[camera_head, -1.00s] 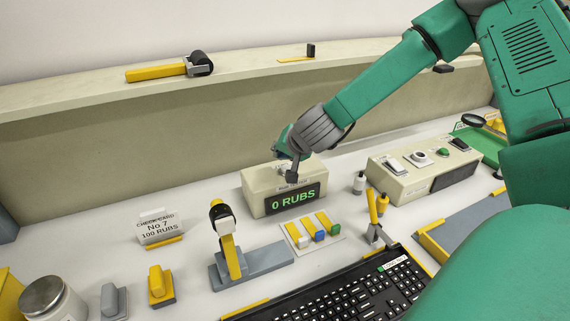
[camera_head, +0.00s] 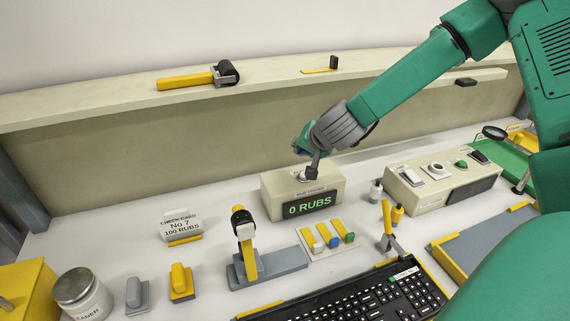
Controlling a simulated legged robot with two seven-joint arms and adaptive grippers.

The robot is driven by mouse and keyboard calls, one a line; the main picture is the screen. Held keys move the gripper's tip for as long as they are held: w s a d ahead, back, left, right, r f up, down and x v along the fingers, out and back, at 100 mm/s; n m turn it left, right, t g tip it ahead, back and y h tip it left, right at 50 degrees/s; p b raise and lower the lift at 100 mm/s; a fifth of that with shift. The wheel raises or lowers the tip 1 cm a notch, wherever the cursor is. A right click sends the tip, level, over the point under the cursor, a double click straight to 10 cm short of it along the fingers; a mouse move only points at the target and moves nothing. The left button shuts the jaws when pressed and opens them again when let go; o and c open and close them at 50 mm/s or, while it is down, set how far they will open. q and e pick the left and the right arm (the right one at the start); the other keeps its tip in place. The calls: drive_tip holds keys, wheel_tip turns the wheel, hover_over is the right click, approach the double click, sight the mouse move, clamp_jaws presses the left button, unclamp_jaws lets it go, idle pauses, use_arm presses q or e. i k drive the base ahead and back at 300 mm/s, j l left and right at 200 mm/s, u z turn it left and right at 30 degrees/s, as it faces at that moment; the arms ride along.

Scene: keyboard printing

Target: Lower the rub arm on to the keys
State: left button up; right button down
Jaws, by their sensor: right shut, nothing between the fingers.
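The rub arm (camera_head: 246,250) is a yellow arm with a black and white head, standing raised on a grey base (camera_head: 283,260) left of the keyboard. The black keyboard (camera_head: 360,298) lies at the front, its lower right hidden by my green body. My right gripper (camera_head: 312,178) is shut and empty, pointing down at the top of the cream counter box (camera_head: 275,203), whose display reads "0 RUBS". I cannot tell whether its fingertips touch the box. The rub arm is left of and nearer than this gripper. My left gripper is out of view.
A check card (camera_head: 181,227) stands at the left. A jar (camera_head: 82,292) and two small blocks are at the front left. A card with coloured pieces (camera_head: 328,238) lies beside the rub arm base. A small yellow lever (camera_head: 387,225) stands behind the keyboard. A switch box (camera_head: 430,190) is at the right.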

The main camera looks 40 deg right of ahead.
sight(244, 227)
drive_tip(key=k+j, duration=0.15)
drive_tip(key=k, duration=0.35)
drive_tip(key=k+j, duration=0.15)
drive_tip(key=k, duration=0.35)
